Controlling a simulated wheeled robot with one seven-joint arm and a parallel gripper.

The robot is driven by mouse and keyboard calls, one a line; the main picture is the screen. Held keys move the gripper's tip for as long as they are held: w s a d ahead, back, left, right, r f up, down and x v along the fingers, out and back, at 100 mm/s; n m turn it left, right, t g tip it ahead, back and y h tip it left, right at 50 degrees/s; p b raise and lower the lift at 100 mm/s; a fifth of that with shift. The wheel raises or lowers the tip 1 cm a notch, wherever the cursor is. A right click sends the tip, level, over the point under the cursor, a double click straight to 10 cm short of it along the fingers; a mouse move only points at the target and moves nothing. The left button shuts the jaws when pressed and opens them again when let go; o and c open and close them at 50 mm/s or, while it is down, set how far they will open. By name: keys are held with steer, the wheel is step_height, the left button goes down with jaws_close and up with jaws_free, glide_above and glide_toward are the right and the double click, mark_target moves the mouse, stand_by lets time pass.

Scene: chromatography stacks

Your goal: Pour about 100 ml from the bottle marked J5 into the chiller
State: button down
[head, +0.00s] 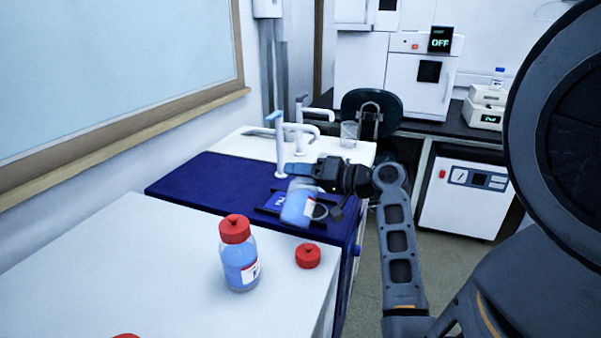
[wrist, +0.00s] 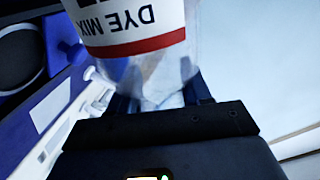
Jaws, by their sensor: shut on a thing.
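My gripper (head: 322,181) is shut on a clear bottle of blue liquid (head: 297,207). The bottle hangs tilted over the dark blue surface. In the wrist view the held bottle (wrist: 150,70) fills the top middle; its white label has a red band and reads "DYE MIX" upside down. I see no J5 mark, and its mouth is not clear to see. A dark ring (head: 320,211) shows close beside the bottle; a round black opening (wrist: 22,55) shows at the wrist view's upper left. I cannot tell whether this is the chiller's inlet.
A red-capped bottle of blue liquid (head: 240,262) stands on the white counter (head: 130,265), with a loose red cap (head: 307,256) beside it. White taps (head: 280,145) and a glass beaker (head: 349,133) are behind. A white unit with a display (head: 465,195) stands under the back bench.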

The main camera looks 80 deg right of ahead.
steer(key=shift+p, duration=0.35)
steer(key=shift+d+f+m, duration=0.1)
steer(key=shift+f+m, duration=0.25)
steer(key=shift+m, duration=0.15)
steer(key=shift+f+y+p, duration=0.1)
steer(key=shift+y+p, duration=0.2)
steer(key=shift+p, duration=0.3)
steer(key=shift+d+f+m, duration=0.1)
steer(key=shift+f+m, duration=0.2)
steer(key=shift+m, duration=0.2)
steer(key=shift+f+p, duration=0.1)
steer(key=shift+p, duration=0.3)
steer(key=shift+f+m, duration=0.1)
steer(key=shift+m, duration=0.2)
steer(key=shift+f, duration=0.3)
steer(key=shift+d+m+p, duration=0.1)
steer(key=shift+m+p, duration=0.2)
steer(key=shift+p, duration=0.05)
steer(key=shift+f+m+y+p, duration=0.3)
steer(key=shift+f+p, duration=0.05)
steer(key=shift+f, duration=0.1)
